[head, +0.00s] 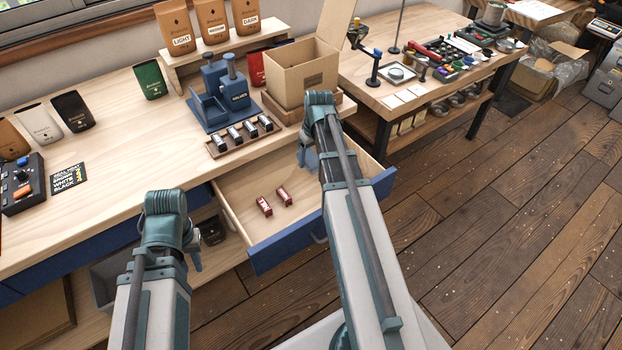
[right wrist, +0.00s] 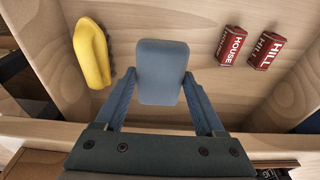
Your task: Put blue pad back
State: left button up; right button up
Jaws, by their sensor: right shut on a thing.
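The blue pad (right wrist: 162,70) is a rounded blue block between the fingertips of my right gripper (right wrist: 158,92), which is shut on it. In the right wrist view it is over the wooden inside of the open drawer; whether it touches the floor I cannot tell. In the head view my right gripper (head: 307,158) is at the drawer's right part, and my arm hides the pad. The open drawer (head: 283,248) has a blue front. My left gripper (head: 195,262) hangs in front of the counter, left of the drawer; its fingers are too unclear to judge.
Two red blocks (head: 274,201) lie in the drawer, lettered HOUSE and HILL in the right wrist view. A yellow object (right wrist: 91,52) lies left of the pad there. Above the drawer, the counter holds a wooden tray (head: 241,136), a blue press (head: 222,95) and a cardboard box (head: 300,72).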

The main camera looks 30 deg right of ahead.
aim_at(313, 160)
jog(key=shift+f+b, duration=3.25)
jog(key=shift+f, duration=0.6)
jog(key=shift+f, duration=0.25)
jog(key=o, duration=1.2)
jog(key=shift+r, duration=0.1)
jog(key=shift+c, duration=0.2)
jog(key=shift+r, duration=0.1)
jog(key=r+p, duration=0.4)
jog(key=s+r+p, duration=0.1)
jog(key=r+p, duration=0.7)
jog(key=shift+s, duration=0.4)
jog(key=shift+d, duration=0.1)
